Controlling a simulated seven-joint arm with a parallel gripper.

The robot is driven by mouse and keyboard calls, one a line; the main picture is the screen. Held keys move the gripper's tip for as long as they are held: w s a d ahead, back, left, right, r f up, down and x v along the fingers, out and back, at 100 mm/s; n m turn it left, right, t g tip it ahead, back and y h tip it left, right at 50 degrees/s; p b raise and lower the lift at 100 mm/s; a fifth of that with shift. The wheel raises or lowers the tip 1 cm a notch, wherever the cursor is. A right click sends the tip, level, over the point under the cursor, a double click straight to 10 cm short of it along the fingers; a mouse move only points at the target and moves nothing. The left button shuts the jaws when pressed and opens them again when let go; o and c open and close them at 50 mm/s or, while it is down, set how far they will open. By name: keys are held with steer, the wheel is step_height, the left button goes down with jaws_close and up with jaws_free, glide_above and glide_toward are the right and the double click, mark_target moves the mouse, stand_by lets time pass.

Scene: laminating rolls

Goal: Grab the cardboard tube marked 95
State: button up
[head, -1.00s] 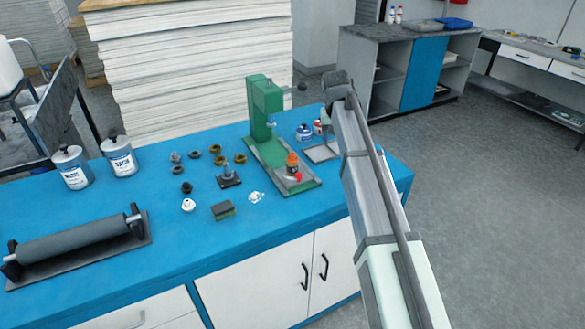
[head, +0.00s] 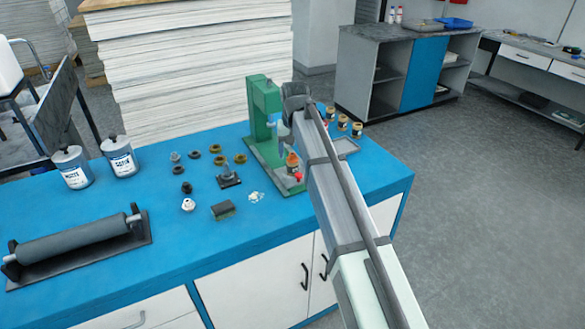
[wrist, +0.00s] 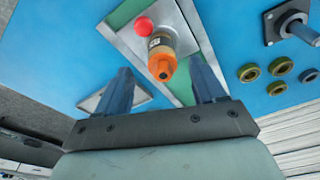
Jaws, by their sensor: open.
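I cannot read the mark 95 on anything in view. Several small tan-brown cylinders with dark bands stand at the bench's back right in the head view; the nearest (head: 357,130) could be a cardboard tube, but its marking is too small to read. My gripper (wrist: 161,64) is open and empty, its two fingers spread apart. In the head view my gripper (head: 284,146) hangs beside the green press.
The green press (head: 262,108) stands on the blue bench (head: 160,230). A red ball (wrist: 144,26) is beside the bottle. A shallow grey tray (head: 345,147) lies right of my arm. Rings (head: 215,149), a spindle stand (head: 229,180), tins (head: 119,157) and a roller (head: 75,240) lie left.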

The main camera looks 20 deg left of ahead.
mark_target(293, 155)
steer(key=shift+w+a+f, duration=0.15)
steer(key=shift+w+f, duration=0.1)
steer(key=shift+f, duration=0.7)
steer(key=shift+w+a+f, duration=0.1)
steer(key=shift+w+f, duration=0.15)
steer(key=shift+f, duration=0.75)
steer(key=shift+w+a+f, duration=0.15)
steer(key=shift+w+f, duration=0.1)
steer(key=shift+f, duration=0.7)
jaws_close()
